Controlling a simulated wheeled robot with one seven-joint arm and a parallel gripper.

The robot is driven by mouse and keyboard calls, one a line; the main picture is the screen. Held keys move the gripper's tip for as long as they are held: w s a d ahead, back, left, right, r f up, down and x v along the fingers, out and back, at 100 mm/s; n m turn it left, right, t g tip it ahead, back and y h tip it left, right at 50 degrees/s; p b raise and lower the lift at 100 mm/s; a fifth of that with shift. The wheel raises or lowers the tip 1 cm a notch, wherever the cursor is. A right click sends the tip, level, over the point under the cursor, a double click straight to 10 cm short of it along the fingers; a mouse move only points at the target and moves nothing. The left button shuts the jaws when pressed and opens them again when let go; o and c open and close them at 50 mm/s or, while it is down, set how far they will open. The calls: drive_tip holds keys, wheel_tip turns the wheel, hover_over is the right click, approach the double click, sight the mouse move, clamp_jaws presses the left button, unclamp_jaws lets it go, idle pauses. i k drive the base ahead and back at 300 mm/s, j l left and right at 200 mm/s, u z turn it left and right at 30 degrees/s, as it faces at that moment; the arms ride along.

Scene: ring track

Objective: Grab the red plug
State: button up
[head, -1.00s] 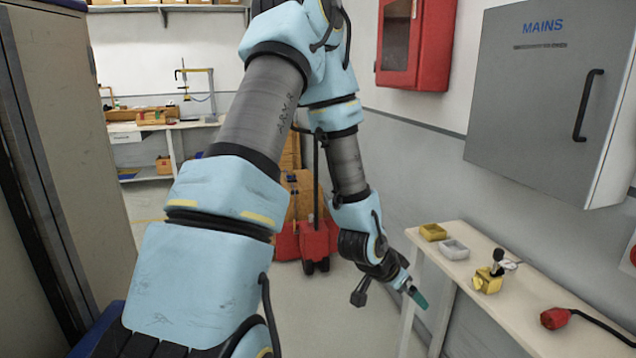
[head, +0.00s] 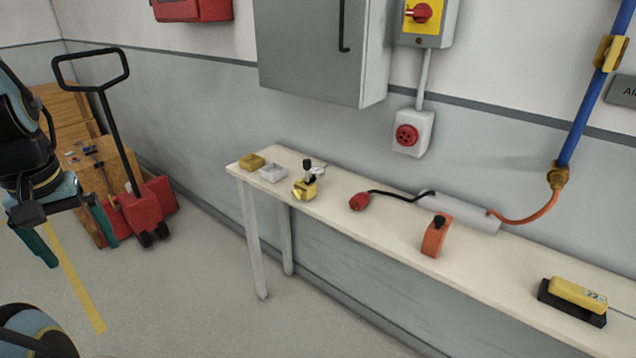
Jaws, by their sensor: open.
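The red plug (head: 359,201) lies on the narrow pale bench (head: 400,238) against the wall. Its black cable (head: 395,193) runs right to a long grey box (head: 460,213) at the back of the bench. My gripper (head: 68,233) is at the left of the head view, well left of the plug and apart from the bench. Its two teal fingers are spread and nothing is between them.
A yellow lock-like item (head: 304,188) and two small trays stand left of the plug. An orange device (head: 435,236) and a yellow-topped block (head: 577,294) are to the right. A red pallet truck (head: 146,207) stands behind my gripper. The floor before the bench is clear.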

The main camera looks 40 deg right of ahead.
sight(358, 201)
drive_tip(key=l+z, duration=0.2)
drive_tip(key=l, duration=0.75)
drive_tip(key=i+l+z, duration=0.15)
drive_tip(key=l, duration=0.8)
drive_tip(key=k, duration=0.05)
